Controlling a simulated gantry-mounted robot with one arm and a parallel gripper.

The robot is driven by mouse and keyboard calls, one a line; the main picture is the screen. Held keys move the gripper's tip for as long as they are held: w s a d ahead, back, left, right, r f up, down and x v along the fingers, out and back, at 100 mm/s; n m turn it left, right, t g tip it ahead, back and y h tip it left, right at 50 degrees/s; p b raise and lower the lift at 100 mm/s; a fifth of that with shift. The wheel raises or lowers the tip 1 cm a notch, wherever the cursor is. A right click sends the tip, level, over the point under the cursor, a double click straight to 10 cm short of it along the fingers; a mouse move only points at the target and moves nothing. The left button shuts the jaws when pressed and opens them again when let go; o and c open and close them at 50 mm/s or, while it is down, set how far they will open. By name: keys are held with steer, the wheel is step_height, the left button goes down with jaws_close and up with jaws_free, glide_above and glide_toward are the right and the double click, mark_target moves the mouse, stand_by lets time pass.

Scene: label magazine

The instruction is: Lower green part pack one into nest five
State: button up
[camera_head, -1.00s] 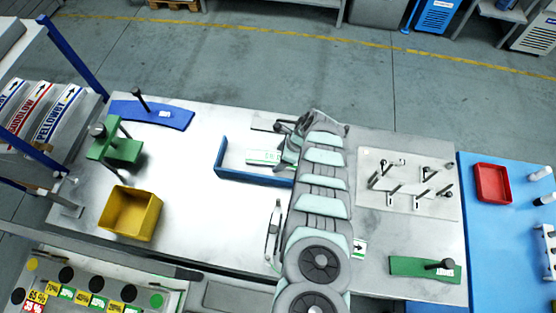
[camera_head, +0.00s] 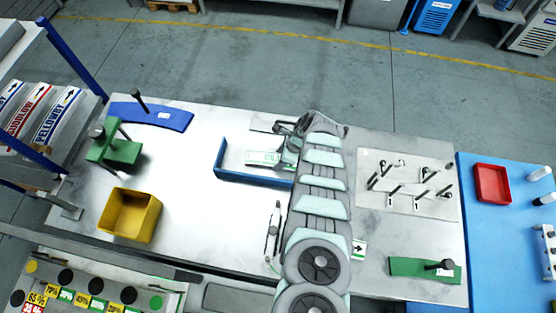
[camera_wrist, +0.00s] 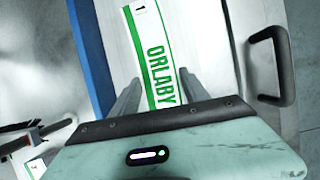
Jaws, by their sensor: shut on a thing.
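The green part pack (camera_wrist: 155,55) is a white, slightly curved strip with green edge lines, the word ORLABY and a small arrow. My gripper (camera_wrist: 160,80) is shut on it, with one finger along each long side. In the head view the pack (camera_head: 262,158) shows inside the blue-edged holder (camera_head: 216,158), its right end hidden by my gripper (camera_head: 288,156). The holder's blue wall (camera_wrist: 92,55) runs left of the pack in the wrist view, with a gap between. No nest number is readable, and I cannot tell whether the pack touches the holder's floor.
A yellow bin (camera_head: 130,214) and a green fixture (camera_head: 115,152) stand at the left. A blue curved plate (camera_head: 160,118) lies behind them. A plate with black clamps (camera_head: 410,184) and a green block (camera_head: 425,270) are at the right. A black handle (camera_wrist: 272,65) rises right of the pack.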

mark_target(274, 159)
steer(key=shift+r, duration=0.15)
step_height(274, 159, up, 4)
steer(key=shift+f+p, duration=0.25)
steer(key=shift+p, duration=1)
steer(key=shift+w+r+b, duration=0.1)
steer(key=shift+r+b, duration=0.2)
steer(key=shift+r, duration=0.05)
step_height(274, 159, up, 16)
steer(key=shift+f+b, duration=0.2)
steer(key=shift+b, duration=0.15)
